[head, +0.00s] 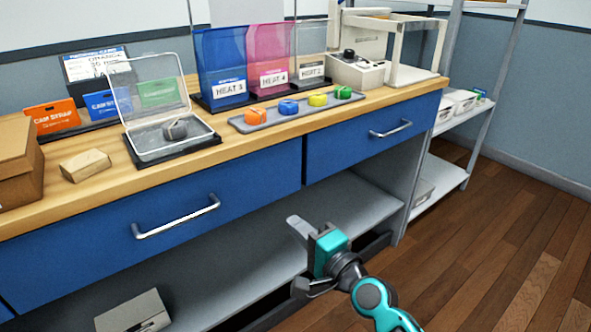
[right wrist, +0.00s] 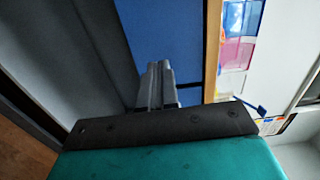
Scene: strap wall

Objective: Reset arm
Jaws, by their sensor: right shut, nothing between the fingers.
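My right gripper (head: 298,228) is in front of the workbench, below the edge of its wooden top and near the open lower shelf. Its arm comes in from the bottom right in the head view. In the right wrist view, its two grey fingers (right wrist: 158,84) lie side by side, shut with nothing between them. My left gripper does not show in either view.
The blue drawers (head: 215,185) have metal handles that stick out. The bench top holds an open clear case (head: 150,100), a tray (head: 272,122) with several coloured straps, and a cardboard box (head: 18,165). Open wooden floor (head: 490,255) lies to the right.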

